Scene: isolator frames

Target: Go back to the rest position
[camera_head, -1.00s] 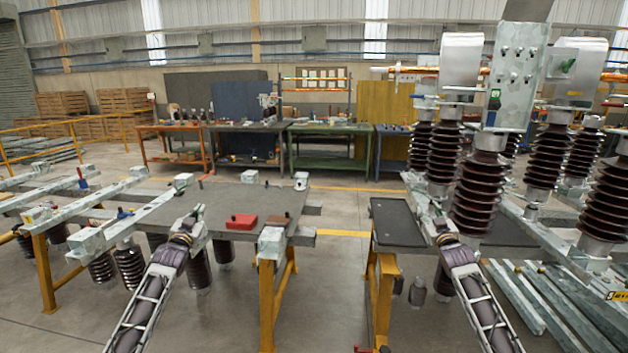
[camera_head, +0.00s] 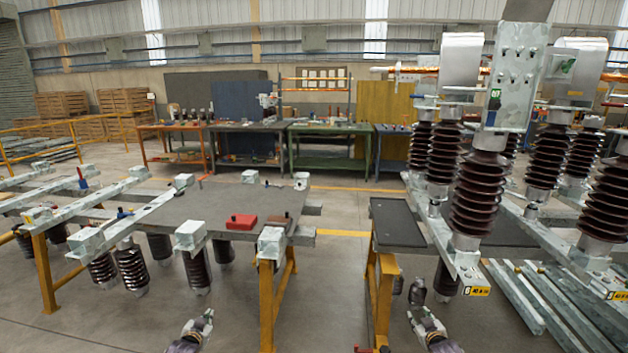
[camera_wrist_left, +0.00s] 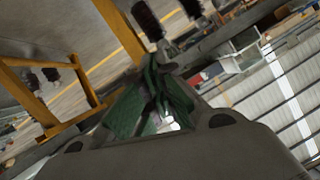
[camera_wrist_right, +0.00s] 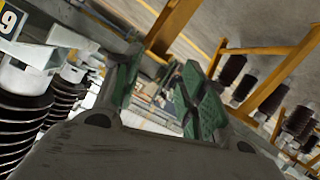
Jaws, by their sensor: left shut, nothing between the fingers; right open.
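My left gripper (camera_head: 205,318) is low at the bottom of the head view, in front of the left table frame and below its top. It is shut and empty; its green fingers meet in the left wrist view (camera_wrist_left: 155,95). My right gripper (camera_head: 418,318) is low at the bottom of the head view, below the right-hand steel beam. Its green fingers stand apart with nothing between them in the right wrist view (camera_wrist_right: 160,85). Both forearms are mostly out of the head view.
A grey table top (camera_head: 225,205) on yellow legs (camera_head: 267,305) holds a red box (camera_head: 241,222). Brown insulators (camera_head: 480,195) stand on steel beams at the right. A dark tray (camera_head: 395,222) lies on the right stand. Open floor (camera_head: 335,280) lies between the stands.

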